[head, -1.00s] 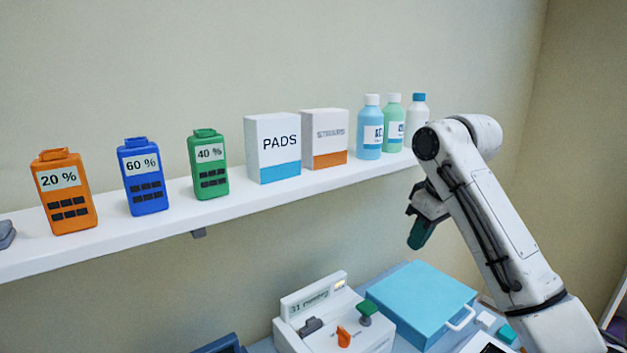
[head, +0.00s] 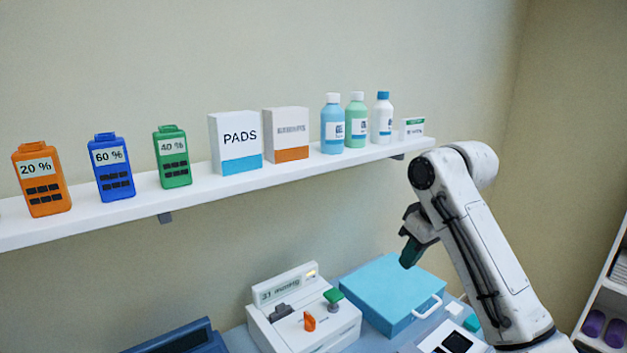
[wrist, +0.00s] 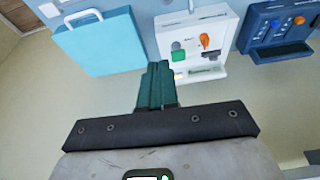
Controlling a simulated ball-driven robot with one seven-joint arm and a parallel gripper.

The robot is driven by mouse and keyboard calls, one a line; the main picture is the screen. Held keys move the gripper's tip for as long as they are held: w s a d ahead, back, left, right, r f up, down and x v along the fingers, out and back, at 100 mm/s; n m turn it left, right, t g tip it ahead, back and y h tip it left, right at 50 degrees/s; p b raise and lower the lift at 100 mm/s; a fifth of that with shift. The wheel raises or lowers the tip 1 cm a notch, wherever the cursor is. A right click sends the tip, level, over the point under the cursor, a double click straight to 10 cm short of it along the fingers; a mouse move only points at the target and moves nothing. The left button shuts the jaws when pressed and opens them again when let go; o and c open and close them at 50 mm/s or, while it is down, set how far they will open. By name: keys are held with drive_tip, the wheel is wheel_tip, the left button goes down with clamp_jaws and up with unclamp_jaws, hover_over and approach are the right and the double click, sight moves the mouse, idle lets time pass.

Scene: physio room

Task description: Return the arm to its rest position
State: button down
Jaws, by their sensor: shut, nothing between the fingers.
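My arm stands folded on the right side of the head view. My gripper (head: 410,254) has dark green fingers and points down, in the air near the blue case. In the wrist view, my gripper (wrist: 157,70) shows its fingers together with nothing between them. It is apart from the shelf and from the things on the table.
A white wall shelf (head: 90,229) holds orange, blue and green packs, boxes and bottles. Below are a light blue case (head: 388,288), a white device (head: 318,334) with knobs and a dark blue device (head: 180,340). A white rack (head: 610,300) stands at right.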

drive_tip(key=s+a+f+m+t+y, duration=0.1)
drive_tip(key=s+a+f, duration=0.1)
drive_tip(key=s+f, duration=0.5)
drive_tip(key=s+a+f+m, duration=0.1)
drive_tip(key=s+f, duration=0.3)
drive_tip(key=f, duration=0.6)
drive_tip(key=s+d+f+m+h, duration=0.1)
drive_tip(key=s+d+f+m, duration=0.2)
drive_tip(key=s, duration=0.5)
drive_tip(key=s+d+f+t+h, duration=0.1)
drive_tip(key=s+d+f, duration=0.3)
drive_tip(key=s, duration=0.5)
drive_tip(key=s+d+f+m+h, duration=0.1)
drive_tip(key=s+d+f+m, duration=0.2)
drive_tip(key=s, duration=0.5)
drive_tip(key=s+f+g+b, duration=0.2)
drive_tip(key=s+f+b, duration=0.3)
drive_tip(key=f, duration=0.2)
drive_tip(key=s+d+f+g+b, duration=0.1)
drive_tip(key=s+f+g+b, duration=0.1)
drive_tip(key=s+f+b, duration=0.3)
wheel_tip(320, 180, down, 4)
drive_tip(key=shift+d+r+n+h, duration=0.2)
drive_tip(key=shift+d+n+h, duration=0.05)
drive_tip(key=shift+n+h, duration=0.05)
